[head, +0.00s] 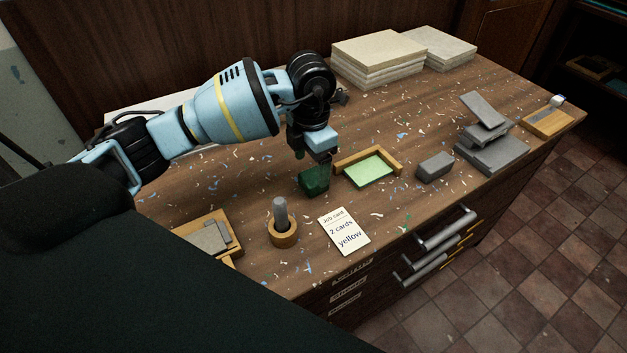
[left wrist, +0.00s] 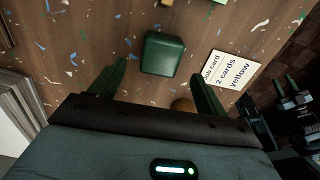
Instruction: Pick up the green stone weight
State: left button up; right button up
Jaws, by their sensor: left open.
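The green stone weight (head: 314,181) is a dark green block with rounded edges on the wooden bench top, left of the tray with the light green sheet. My left gripper (head: 314,158) is right above it in the head view and partly covers its far side. In the left wrist view the weight (left wrist: 162,52) lies just beyond and between the two spread green fingers of my left gripper (left wrist: 158,70). The gripper is open and empty, and I see no contact. A dark mechanism with greenish tips, apparently my right gripper (left wrist: 288,88), shows at the right edge there; its jaws are unclear.
A wooden-edged tray with a green sheet (head: 369,169) is close on the right. A job card (head: 344,230) reading "2 cards yellow" and a grey pestle-like tool in a round wooden holder (head: 282,228) are nearer. A grey block (head: 435,167) and paper stacks (head: 378,62) stand farther off.

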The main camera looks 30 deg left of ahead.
aim_at(314, 175)
pick_arm(q)
jog(key=f, duration=0.4)
jog(key=shift+w+d+f, duration=0.15)
jog(key=shift+w+f, duration=0.1)
jog(key=shift+f, duration=0.15)
jog(key=c, duration=1.3)
jog(key=shift+o, duration=0.2)
jog(key=shift+r, duration=0.1)
jog(key=shift+r, duration=0.45)
jog(key=r, duration=0.1)
jog(key=d+r, duration=0.1)
jog(key=shift+s+d+r, duration=0.1)
jog(key=shift+s+r, duration=0.2)
jog(key=s+d, duration=0.2)
jog(key=d, duration=0.2)
jog(key=s+d+r, duration=0.1)
jog(key=s+d, duration=0.2)
jog(key=d, duration=0.1)
jog(key=s+d, duration=0.3)
jog(key=d, duration=0.1)
jog(key=shift+d+r+b, duration=0.2)
jog(key=shift+b, duration=0.1)
